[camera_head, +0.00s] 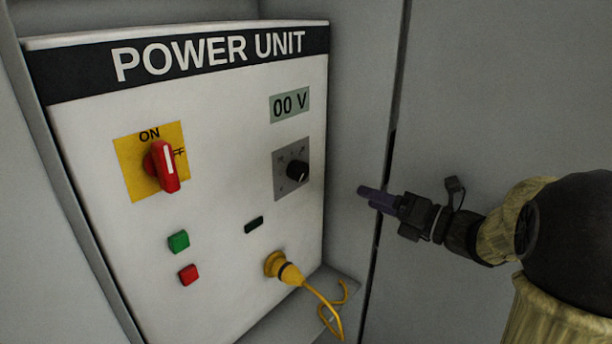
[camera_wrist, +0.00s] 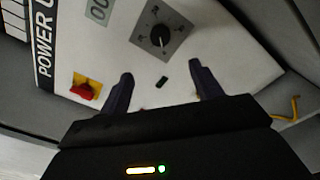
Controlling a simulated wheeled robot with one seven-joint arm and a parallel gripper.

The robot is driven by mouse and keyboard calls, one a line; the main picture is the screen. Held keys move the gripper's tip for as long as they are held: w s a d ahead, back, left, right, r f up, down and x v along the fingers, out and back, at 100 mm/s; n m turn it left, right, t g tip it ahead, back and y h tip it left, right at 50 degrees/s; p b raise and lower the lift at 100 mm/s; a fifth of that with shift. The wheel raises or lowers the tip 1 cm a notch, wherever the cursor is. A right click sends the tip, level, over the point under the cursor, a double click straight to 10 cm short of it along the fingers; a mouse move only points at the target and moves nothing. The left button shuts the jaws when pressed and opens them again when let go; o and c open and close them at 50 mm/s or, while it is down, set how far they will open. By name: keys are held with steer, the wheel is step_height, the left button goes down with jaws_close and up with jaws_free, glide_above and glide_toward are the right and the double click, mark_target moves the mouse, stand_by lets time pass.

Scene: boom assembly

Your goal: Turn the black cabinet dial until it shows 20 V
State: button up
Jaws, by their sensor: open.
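The black dial (camera_head: 297,170) sits on a grey square plate (camera_head: 281,184) at the right side of the white power unit panel. The display (camera_head: 289,105) above it reads 00 V. My gripper (camera_head: 370,198) is to the right of the panel, apart from the dial, with its fingers pointing left toward the panel. In the wrist view the dial (camera_wrist: 160,36) lies ahead of the fingers. There the two fingertips of my gripper (camera_wrist: 160,72) are spread apart with nothing between them.
A red rotary switch (camera_head: 165,166) on a yellow plate is at the left. Green (camera_head: 178,241) and red (camera_head: 189,274) buttons sit below. A yellow plug (camera_head: 283,268) with a hanging cable sticks out at the lower right. Grey cabinet walls flank the panel.

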mark_target(303, 174)
steer(key=shift+w, duration=0.1)
steer(key=p+x, duration=0.5)
steer(key=x, duration=1.1)
steer(key=shift+w+a+p, duration=0.15)
steer(key=shift+a+p, duration=0.15)
steer(key=shift+p, duration=0.1)
steer(key=shift+w+a+f, duration=0.1)
steer(key=shift+w+a, duration=0.1)
steer(key=shift+a, duration=0.1)
steer(key=c, duration=1)
